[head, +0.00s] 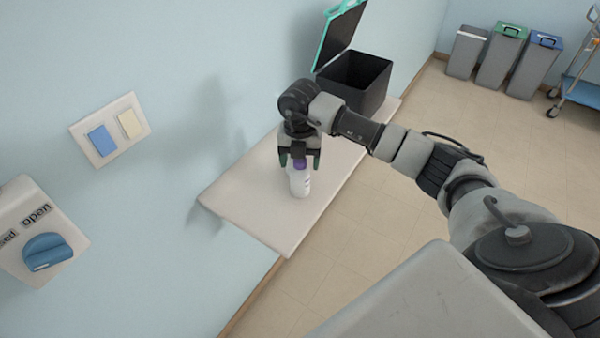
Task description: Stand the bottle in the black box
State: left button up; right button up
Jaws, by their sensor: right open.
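The bottle (300,183) is white with a purple cap and stands upright on a pale wall shelf (245,205). My right gripper (300,163) points down over it, open, with its fingers on either side of the cap. Whether the fingers touch the cap cannot be told. The black box (368,80) stands at the far end of the shelf. Its lid (340,30), edged in teal, is raised, and the box is open on top. My left gripper is not in view.
A light switch plate (110,130) and a blue knob (48,252) are on the wall at left. Grey bins (503,62) and a blue cart (578,90) stand far off at upper right. The shelf's near end is clear.

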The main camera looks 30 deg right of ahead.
jog(key=shift+f, duration=0.45)
jog(key=shift+c, duration=0.3)
grip_shut()
